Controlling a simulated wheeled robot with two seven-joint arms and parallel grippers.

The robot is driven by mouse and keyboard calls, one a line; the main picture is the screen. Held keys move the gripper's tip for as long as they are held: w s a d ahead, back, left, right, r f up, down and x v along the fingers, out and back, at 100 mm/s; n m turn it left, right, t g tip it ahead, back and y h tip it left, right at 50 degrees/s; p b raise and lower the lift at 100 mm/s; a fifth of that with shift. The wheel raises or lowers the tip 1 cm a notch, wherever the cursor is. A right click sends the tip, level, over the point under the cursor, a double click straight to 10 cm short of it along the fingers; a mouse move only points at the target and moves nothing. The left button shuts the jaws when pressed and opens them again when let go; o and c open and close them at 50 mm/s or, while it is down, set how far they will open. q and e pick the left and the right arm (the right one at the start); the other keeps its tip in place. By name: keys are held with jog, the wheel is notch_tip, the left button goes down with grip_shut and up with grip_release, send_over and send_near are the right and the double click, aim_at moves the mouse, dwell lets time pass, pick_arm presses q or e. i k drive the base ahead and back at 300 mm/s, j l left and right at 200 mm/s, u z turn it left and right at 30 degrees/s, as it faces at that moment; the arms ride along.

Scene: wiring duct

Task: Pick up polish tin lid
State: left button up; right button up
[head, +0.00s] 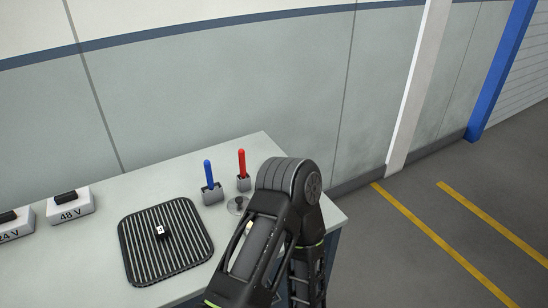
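A small grey round piece with a short upright knob (236,206) sits on the pale table, close to the left of my arm's bend. It may be the polish tin lid, but it is too small to be sure. My arm partly covers the table just right of it. No polish tin is clearly recognisable. One of my dark arms rises from the bottom, bends above the table's right part and comes back down. Neither gripper's fingers show in the head view.
A black ribbed mat (137,268) bears a small dark piece with a white face (161,231). Blue (208,174) and red (242,163) handled tools stand in grey holders. Boxes marked 48 V (71,211) and 24 V (12,229) stand left. The table's back strip is clear.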

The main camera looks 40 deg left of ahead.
aim_at(237, 206)
jog(key=i+l+u, duration=0.25)
jog(key=u, duration=0.2)
jog(key=i+l+u, duration=0.25)
jog(key=l+u, duration=0.2)
jog(key=i+l+u, duration=0.15)
jog(key=l+u, duration=0.25)
jog(key=i+l+u, duration=0.1)
jog(key=l+u, duration=0.35)
